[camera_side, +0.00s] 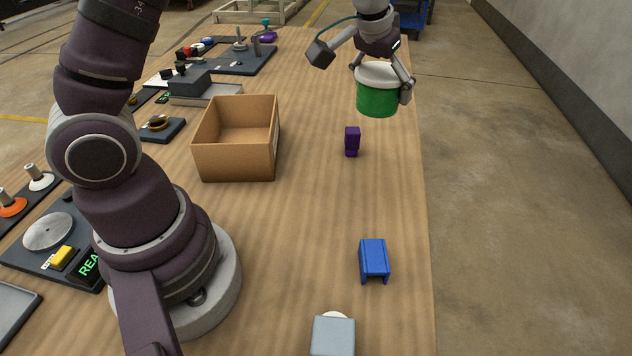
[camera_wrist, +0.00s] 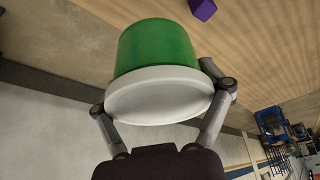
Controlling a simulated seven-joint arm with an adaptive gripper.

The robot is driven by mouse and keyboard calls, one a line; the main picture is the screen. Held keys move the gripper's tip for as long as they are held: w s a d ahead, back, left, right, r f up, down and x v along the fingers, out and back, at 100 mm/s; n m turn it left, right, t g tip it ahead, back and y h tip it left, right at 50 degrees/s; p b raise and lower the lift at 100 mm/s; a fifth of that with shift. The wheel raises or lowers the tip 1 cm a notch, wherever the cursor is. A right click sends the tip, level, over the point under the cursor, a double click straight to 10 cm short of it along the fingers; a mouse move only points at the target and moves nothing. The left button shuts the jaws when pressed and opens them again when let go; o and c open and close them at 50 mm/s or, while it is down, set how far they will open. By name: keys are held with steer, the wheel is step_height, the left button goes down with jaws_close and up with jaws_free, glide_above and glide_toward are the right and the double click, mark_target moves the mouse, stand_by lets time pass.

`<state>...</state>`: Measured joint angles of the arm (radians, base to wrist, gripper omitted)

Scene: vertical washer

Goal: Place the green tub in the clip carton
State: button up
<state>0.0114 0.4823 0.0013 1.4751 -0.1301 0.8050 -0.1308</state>
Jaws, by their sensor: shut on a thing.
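The green tub (camera_side: 377,99) with its white lid hangs in the air above the right edge of the table. My gripper (camera_side: 384,80) is shut on it, with the fingers on either side near the lid. In the wrist view the tub (camera_wrist: 155,48) fills the space between the fingers of my gripper (camera_wrist: 160,105), lid toward the camera. The clip carton, apparently the open brown cardboard box (camera_side: 236,162), stands on the table to the left of the tub. Its visible inside looks empty.
A purple block (camera_side: 352,141) stands on the table below the tub. It also shows in the wrist view (camera_wrist: 203,9). A blue bracket (camera_side: 374,260) and a grey block (camera_side: 333,335) lie nearer the front. Devices line the left side. Table between box and purple block is clear.

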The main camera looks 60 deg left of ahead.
steer(key=s+a+n+g+y, duration=0.1)
steer(key=s+a+n, duration=0.1)
steer(key=a+n, duration=0.35)
steer(key=s+a+n+g+y, duration=0.1)
steer(key=s+a+n, duration=0.15)
steer(key=a, duration=0.55)
steer(key=n+g+y, duration=0.1)
steer(key=n+g, duration=0.1)
steer(key=n, duration=0.5)
glide_above(245, 138)
steer(key=d, duration=0.1)
step_height(245, 138, down, 14)
steer(key=shift+d+f, duration=0.1)
steer(key=shift+f, duration=0.45)
steer(key=o, duration=1)
